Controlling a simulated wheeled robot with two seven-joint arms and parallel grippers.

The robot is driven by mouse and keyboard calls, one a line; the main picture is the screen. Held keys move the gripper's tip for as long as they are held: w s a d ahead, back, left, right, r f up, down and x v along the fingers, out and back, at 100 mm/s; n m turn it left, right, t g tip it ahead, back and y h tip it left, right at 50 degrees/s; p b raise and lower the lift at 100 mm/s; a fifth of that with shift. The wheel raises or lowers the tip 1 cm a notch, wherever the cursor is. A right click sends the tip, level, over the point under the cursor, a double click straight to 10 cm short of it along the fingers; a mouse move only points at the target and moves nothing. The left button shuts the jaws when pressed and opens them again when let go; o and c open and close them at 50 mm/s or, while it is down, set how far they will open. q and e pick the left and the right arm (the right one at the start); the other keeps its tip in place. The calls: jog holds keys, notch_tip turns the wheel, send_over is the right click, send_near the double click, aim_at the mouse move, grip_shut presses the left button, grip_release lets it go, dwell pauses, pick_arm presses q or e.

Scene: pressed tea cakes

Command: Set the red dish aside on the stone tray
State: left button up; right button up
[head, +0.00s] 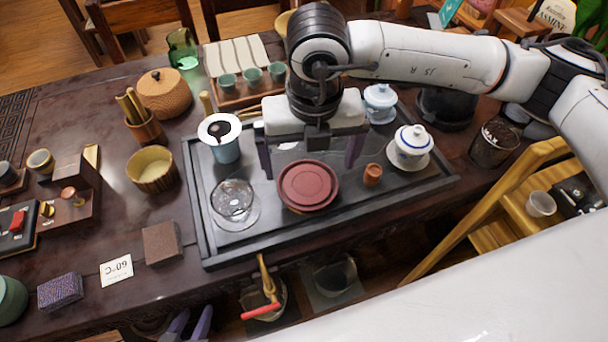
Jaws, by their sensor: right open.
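The red dish (308,184) is round, low and dark red. It lies flat within the dark stone tray (226,253), towards its front middle. My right gripper (309,158) is above the tray, at the far side of the dish. Its two purple fingers are wide apart, pointing down, with nothing held between them. I cannot tell how high the fingertips are above the tray. My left gripper (191,322) shows only as two purple fingertips at the bottom edge, in front of the table. They stand a little apart with nothing visible between them; the rest is out of view.
On the tray, a glass bowl on a saucer (246,218) is left of the dish. A small orange-brown cup (373,174) and a lidded white bowl (413,141) are to the right. A pale blue strainer cup (226,148) stands behind left. Bare tray shows in front of the dish.

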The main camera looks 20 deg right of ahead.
aim_at(307, 184)
notch_tip(307, 184, down, 2)
jog(key=shift+f, duration=0.2)
jog(key=shift+w+f+p, duration=0.2)
jog(key=shift+f+p, duration=0.3)
jog(key=shift+f, duration=1.8)
jog(key=shift+a+r, duration=0.1)
jog(key=c, duration=1.3)
notch_tip(307, 184, up, 9)
jog(key=shift+w+b, duration=0.15)
jog(key=shift+b, duration=0.25)
jog(key=w+d+r, duration=0.1)
jog(key=w+d, duration=0.9)
jog(key=d, duration=0.1)
jog(key=f, duration=0.5)
jog(key=shift+w+d, duration=0.3)
jog(key=shift+d, duration=0.05)
jog(key=shift+f, duration=2.4)
